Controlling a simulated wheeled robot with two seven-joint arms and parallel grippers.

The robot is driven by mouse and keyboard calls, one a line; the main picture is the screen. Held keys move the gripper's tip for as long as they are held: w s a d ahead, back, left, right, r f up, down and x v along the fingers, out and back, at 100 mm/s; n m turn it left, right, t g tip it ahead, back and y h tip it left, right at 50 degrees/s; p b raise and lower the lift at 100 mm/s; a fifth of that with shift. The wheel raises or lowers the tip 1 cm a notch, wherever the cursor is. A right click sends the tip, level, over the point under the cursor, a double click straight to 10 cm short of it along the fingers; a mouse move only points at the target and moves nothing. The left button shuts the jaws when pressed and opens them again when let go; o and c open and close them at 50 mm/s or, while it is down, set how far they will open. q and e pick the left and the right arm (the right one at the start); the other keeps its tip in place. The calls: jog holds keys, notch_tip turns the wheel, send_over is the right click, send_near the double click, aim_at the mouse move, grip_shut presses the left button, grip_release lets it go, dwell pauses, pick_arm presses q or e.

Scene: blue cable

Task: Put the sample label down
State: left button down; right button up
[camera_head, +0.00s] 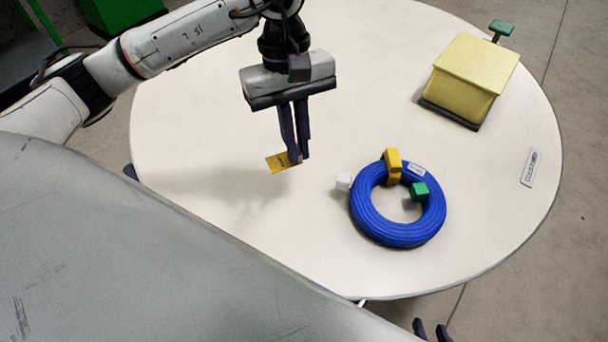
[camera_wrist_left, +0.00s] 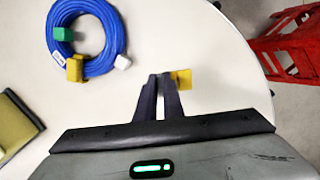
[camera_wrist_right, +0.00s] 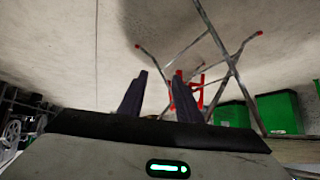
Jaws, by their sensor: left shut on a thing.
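The sample label is a small flat yellow-orange tag (camera_head: 279,162) at the fingertips of my left gripper (camera_head: 297,160). It also shows in the left wrist view (camera_wrist_left: 184,79), sticking out to the right of the fingertips. My left gripper is shut on it, left of the blue cable coil. The fingers hide part of the tag, and I cannot tell whether it touches the table. My right gripper (camera_wrist_right: 160,80) is low at the bottom edge of the head view, off the table. Its fingers are apart with nothing between them.
A blue cable coil (camera_head: 368,219) with yellow, green and white blocks lies on the round white table (camera_head: 200,240). A yellow box (camera_head: 462,92) on a dark base stands at the back right. A small printed strip (camera_head: 530,167) lies near the right edge. The table's left side is clear.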

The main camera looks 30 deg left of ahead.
pick_arm(q)
jog(key=w+n+t, duration=0.2)
jog(key=n, duration=1.3)
send_near(305, 172)
jog(key=shift+t, duration=0.4)
jog(key=shift+s+x, duration=0.2)
jog(key=shift+x, duration=1.3)
jog(key=shift+s+x, duration=0.15)
jog(key=shift+x, duration=1.35)
jog(key=c, duration=1.9)
grip_release()
jog(key=v, duration=1.2)
jog(key=shift+r, duration=0.15)
jog(key=shift+d, duration=0.1)
